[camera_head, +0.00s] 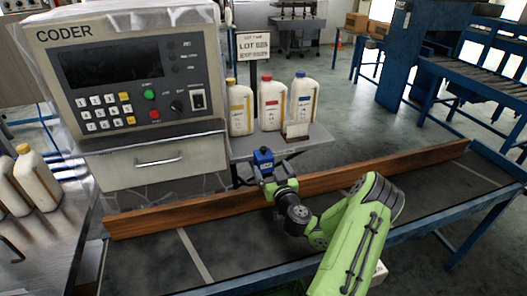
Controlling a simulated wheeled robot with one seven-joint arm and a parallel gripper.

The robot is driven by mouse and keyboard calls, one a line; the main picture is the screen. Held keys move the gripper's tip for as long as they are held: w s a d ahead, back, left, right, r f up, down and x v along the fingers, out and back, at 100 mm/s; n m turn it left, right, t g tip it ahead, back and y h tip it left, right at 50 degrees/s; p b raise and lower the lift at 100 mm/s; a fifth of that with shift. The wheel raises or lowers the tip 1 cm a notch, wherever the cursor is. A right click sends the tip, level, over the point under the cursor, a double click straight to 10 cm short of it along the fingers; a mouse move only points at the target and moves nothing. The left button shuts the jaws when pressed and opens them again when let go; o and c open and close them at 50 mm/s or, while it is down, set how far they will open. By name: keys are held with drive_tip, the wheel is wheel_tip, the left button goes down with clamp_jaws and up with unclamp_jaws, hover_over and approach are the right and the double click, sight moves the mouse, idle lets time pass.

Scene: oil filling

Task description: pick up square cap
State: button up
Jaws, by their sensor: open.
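No square cap can be told for certain at this size. A small blue block-like piece (263,157) with a dark knob on top shows just beyond my gripper (262,177); I cannot tell what it is or whether they touch. My gripper is at the wooden rail, below the small shelf, and is open. Its fingers are small and dark, so what lies between them is hidden. On the shelf (320,140) stand three white bottles: one with a yellow cap (233,81), one with a red cap (267,76) and one with a blue cap (301,74).
The coder machine (125,70) stands left of the shelf. A wooden rail (160,219) runs along the dark conveyor (150,262). A small card (297,130) and a lot sign (253,46) are by the bottles. More bottles (37,178) stand on the left table.

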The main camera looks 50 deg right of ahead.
sight(266, 162)
drive_tip(key=p+x, duration=0.1)
drive_tip(key=x, duration=0.4)
drive_tip(key=p+x, duration=0.1)
drive_tip(key=x, duration=0.2)
drive_tip(key=shift+w+f+p, duration=0.25)
drive_tip(key=shift+f+p, duration=0.05)
drive_tip(key=shift+f, duration=0.1)
drive_tip(key=c, duration=1)
